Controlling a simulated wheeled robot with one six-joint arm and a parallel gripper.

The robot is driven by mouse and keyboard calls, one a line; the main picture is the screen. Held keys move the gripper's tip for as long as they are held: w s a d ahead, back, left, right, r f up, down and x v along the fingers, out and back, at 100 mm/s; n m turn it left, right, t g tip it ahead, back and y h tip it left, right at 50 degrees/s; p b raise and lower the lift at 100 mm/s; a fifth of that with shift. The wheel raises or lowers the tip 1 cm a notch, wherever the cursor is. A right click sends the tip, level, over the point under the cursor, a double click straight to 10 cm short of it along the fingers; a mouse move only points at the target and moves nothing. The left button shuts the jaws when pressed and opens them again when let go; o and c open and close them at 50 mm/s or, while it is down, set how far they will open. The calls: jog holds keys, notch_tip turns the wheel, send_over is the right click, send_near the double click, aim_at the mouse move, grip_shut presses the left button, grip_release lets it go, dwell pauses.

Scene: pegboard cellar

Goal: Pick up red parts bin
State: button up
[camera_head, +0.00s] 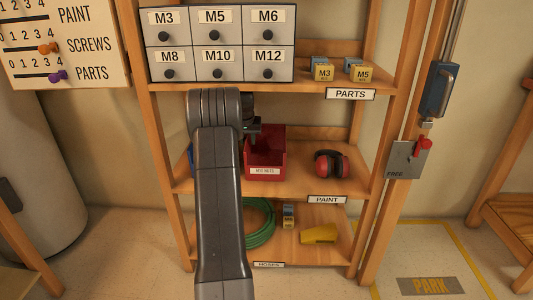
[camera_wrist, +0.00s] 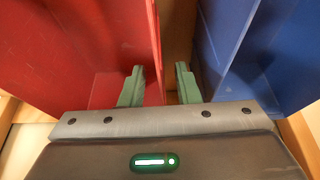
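The red parts bin (camera_head: 265,158) stands on the middle shelf in the head view, with a small label on its front. In the wrist view the red bin (camera_wrist: 80,50) fills the left side. My gripper (camera_wrist: 158,72) is open, with its two green fingers apart. The left finger overlaps the inside of the red bin, and the right finger is just right of its near side wall. That wall's edge appears between the fingers; I cannot tell whether they touch it. In the head view my arm hides most of the gripper at the bin's left.
A blue bin (camera_wrist: 265,50) is close on the right in the wrist view. Red earmuffs (camera_head: 332,164) lie right of the red bin. Above are grey drawers (camera_head: 221,53) and small yellow-grey blocks (camera_head: 323,72). A green hose (camera_head: 262,222) and yellow object (camera_head: 319,234) lie below.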

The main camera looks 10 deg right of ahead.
jog(key=shift+w+d+f+b, duration=0.2)
jog(key=shift+w+f+b, duration=0.4)
jog(key=shift+w+b, duration=0.15)
grip_shut()
dwell(1.0)
